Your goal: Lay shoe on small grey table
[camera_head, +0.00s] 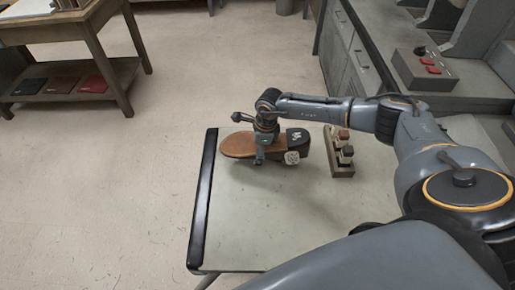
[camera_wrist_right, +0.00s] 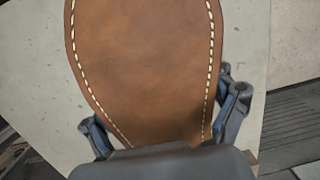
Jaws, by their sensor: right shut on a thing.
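The shoe (camera_head: 236,146) shows its brown sole and a black heel with a white mark in the head view. My right gripper (camera_head: 261,151) is shut on its middle, toe to the left and heel to the right. The shoe is over the far part of the small grey table (camera_head: 270,220); I cannot tell whether it touches the top. In the right wrist view the brown sole (camera_wrist_right: 145,60) with white stitching fills the middle, and my gripper's fingers (camera_wrist_right: 165,125) stand on either side of it. My left gripper is not in view.
A small wooden box (camera_head: 341,160) with several items stands on the table, right of the shoe. The table's front left is bare. A grey counter (camera_head: 430,98) stands at the right, a wooden table (camera_head: 65,28) at the far left.

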